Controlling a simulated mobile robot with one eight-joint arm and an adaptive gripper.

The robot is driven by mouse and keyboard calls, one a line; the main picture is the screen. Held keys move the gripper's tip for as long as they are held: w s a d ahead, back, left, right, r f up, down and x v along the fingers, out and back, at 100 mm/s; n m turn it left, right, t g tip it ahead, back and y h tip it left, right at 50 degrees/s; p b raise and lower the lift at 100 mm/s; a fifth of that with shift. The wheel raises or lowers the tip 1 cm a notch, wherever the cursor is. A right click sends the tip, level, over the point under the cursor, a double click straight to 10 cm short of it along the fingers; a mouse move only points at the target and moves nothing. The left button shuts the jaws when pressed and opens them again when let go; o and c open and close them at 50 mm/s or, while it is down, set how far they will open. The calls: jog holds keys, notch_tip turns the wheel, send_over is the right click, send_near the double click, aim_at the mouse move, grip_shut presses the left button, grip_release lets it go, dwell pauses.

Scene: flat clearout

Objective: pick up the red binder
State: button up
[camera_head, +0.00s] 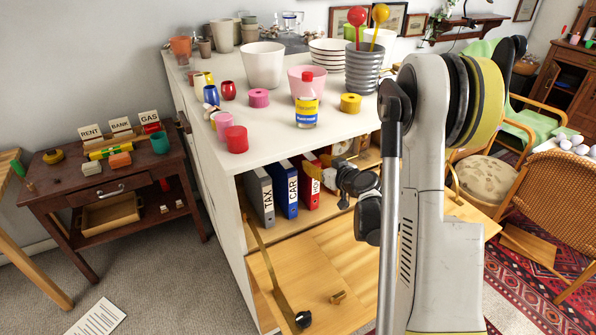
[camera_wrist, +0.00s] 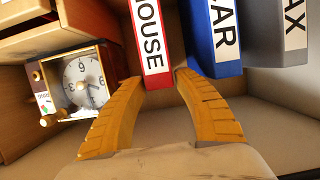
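The red binder, labelled HOUSE, stands in the open cabinet at the right end of the binder row (camera_head: 309,183). In the wrist view the red binder's spine (camera_wrist: 153,45) sits at and just beyond the fingertips. My gripper (camera_wrist: 160,80) has its two yellow-orange fingers spread, one tip on each side of the spine's near end. I cannot tell whether either tip touches it. In the head view my gripper (camera_head: 335,175) is just right of the red binder and partly covers it; its fingers are hard to make out there.
The blue CAR binder (camera_head: 286,188) stands close beside the red one, then the grey TAX binder (camera_head: 261,195). A small clock (camera_wrist: 82,78) stands on the other side. The white cabinet top (camera_head: 260,140) above holds cups and pots. The wooden flap (camera_head: 330,265) hangs open in front.

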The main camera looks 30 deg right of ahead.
aim_at(302, 173)
jog(key=b+x, duration=0.3)
jog(key=x, duration=0.6)
jog(key=shift+r, duration=0.25)
grip_shut()
